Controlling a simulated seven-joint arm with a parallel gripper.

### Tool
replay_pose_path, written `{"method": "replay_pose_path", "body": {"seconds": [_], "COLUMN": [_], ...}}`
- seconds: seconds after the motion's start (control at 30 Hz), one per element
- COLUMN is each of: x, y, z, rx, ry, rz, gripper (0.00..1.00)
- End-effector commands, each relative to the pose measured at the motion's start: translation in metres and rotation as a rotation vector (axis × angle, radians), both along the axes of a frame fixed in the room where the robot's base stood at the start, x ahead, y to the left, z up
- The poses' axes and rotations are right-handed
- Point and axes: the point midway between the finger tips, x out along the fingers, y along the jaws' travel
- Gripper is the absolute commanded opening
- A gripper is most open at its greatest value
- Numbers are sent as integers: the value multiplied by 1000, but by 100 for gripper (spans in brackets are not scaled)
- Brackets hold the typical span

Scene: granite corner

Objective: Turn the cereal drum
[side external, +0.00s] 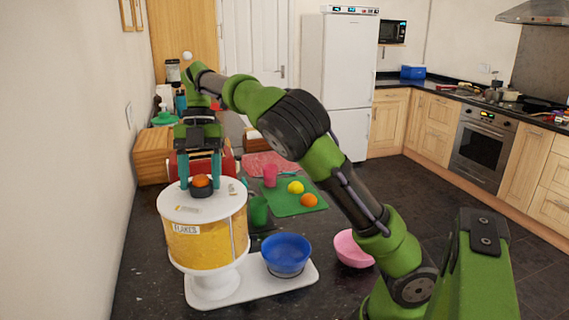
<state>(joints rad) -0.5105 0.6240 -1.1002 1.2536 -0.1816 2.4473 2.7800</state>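The cereal drum (203,245) is a yellow-filled cylinder with a white lid and a "FLAKES" label. It stands upright on a white pedestal at the left of the counter. An orange-topped dark knob (202,185) sits on its lid. My gripper (201,174) points down over the lid, with its two teal fingers on either side of the knob. The fingers are apart; whether they touch the knob I cannot tell. A blue bowl (286,255) stands on the white base plate (250,285), right of the pedestal.
A green cup (258,211) stands right behind the drum. A pink bowl (352,249) lies at right, partly behind my arm. A wooden box (153,157) and the wall are at left.

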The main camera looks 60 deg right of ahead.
Motion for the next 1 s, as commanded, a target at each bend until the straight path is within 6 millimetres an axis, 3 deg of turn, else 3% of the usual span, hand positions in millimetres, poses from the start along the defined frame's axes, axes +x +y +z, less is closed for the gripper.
{"method": "replay_pose_path", "body": {"seconds": [0.13,0.47,0.8,1.0], "x": [0,0,10,12], "y": [0,-2,-20,-22], "z": [0,2,47,56], "rx": [0,0,-1,1], "ry": [1,3,-4,8], "rz": [0,-1,-4,4], "gripper": [79,79,79,79]}}
